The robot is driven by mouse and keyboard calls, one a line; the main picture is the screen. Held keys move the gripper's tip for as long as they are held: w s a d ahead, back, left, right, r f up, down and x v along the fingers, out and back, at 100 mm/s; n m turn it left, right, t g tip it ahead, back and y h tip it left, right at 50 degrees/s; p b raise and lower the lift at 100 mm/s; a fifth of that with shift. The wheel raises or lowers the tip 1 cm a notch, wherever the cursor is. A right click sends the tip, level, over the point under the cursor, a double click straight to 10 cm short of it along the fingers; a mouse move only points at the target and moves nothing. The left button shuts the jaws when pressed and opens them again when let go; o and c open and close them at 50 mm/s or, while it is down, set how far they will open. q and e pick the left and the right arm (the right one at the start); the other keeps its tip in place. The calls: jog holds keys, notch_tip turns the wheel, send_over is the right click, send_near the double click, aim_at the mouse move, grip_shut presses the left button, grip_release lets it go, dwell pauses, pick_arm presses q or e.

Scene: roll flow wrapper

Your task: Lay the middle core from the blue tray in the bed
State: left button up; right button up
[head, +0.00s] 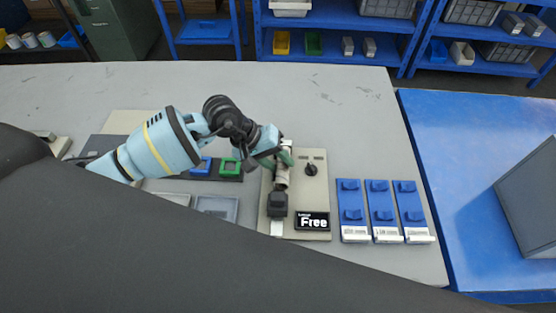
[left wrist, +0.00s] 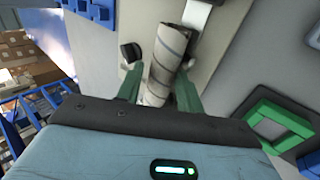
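The core (head: 282,180), a pale, spirally striped tube, is over the bed of the beige wrapper panel (head: 313,190). In the left wrist view the core (left wrist: 164,65) stands between the two green fingers of my left gripper (left wrist: 160,85), which look shut on it. A dark patch like a shadow lies beside it. In the head view my left gripper (head: 283,160) is above the panel's upper part and hides part of the core and bed. I cannot tell whether the core touches the bed. My right gripper is not in view.
A black knob (head: 311,170), a black block (head: 277,203) and a "Free" display (head: 313,222) are on the panel. Three blue holders (head: 382,210) stand to its right. A green square frame (head: 230,168) is to its left. The table's back (head: 330,100) is clear.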

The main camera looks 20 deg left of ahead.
pick_arm(q)
jog(key=shift+s+a+f, duration=0.3)
jog(key=shift+a+f, duration=0.15)
jog(key=shift+f, duration=0.35)
jog(key=w+d+r+v, duration=0.1)
jog(key=v, duration=0.7)
jog(key=shift+s+r, duration=0.15)
jog(key=shift+s, duration=0.05)
